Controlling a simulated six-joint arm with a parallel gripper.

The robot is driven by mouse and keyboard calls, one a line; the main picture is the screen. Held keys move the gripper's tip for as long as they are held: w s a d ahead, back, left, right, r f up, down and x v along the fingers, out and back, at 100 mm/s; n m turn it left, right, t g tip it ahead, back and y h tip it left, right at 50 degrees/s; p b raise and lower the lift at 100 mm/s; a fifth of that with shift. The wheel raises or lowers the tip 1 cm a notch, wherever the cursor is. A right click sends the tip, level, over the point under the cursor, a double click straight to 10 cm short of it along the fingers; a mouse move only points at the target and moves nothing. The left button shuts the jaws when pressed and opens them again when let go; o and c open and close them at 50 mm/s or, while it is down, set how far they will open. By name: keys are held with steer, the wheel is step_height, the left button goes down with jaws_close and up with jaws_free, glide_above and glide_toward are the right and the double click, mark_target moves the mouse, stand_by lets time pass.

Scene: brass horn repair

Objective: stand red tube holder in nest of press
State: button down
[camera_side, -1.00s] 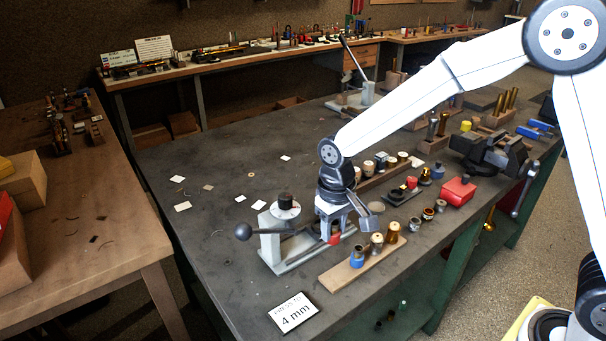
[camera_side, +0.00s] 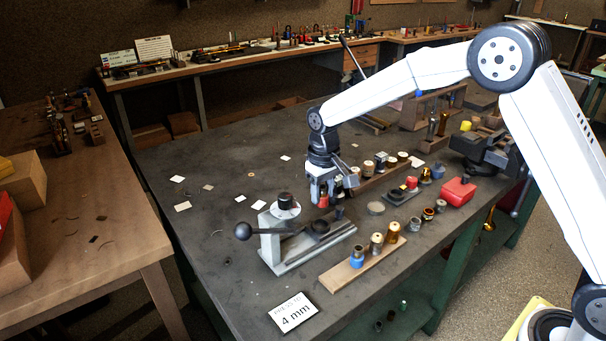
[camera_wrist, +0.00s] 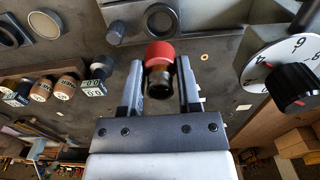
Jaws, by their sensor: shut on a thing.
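The red tube holder (camera_side: 323,200) is between the jaws of my gripper (camera_side: 322,199), raised above the bench behind the press in the side view. In the wrist view it shows a red collar (camera_wrist: 160,52) and a dark, hollow end, with a finger of my gripper (camera_wrist: 160,85) on each side. The press (camera_side: 272,245) has a grey base, a lever with a black ball and a dial, whose numbered face also shows in the wrist view (camera_wrist: 262,62). Its dark round nest (camera_side: 318,227) looks empty and lies apart from the holder.
A wooden strip (camera_side: 343,280) with several tube holders stands in front of the press. Another wooden rack (camera_side: 366,187) with several pieces is right of my gripper. A red block (camera_side: 458,190) lies further right. A "4 mm" card (camera_side: 293,312) lies at the front; bench left of the press is mostly clear.

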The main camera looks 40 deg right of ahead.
mark_target(322, 207)
steer(key=shift+f, duration=0.2)
steer(key=shift+f, duration=2.15)
steer(key=shift+f, duration=1.25)
stand_by(0.4)
jaws_free()
steer(key=shift+r, duration=0.2)
steer(key=shift+r, duration=3.35)
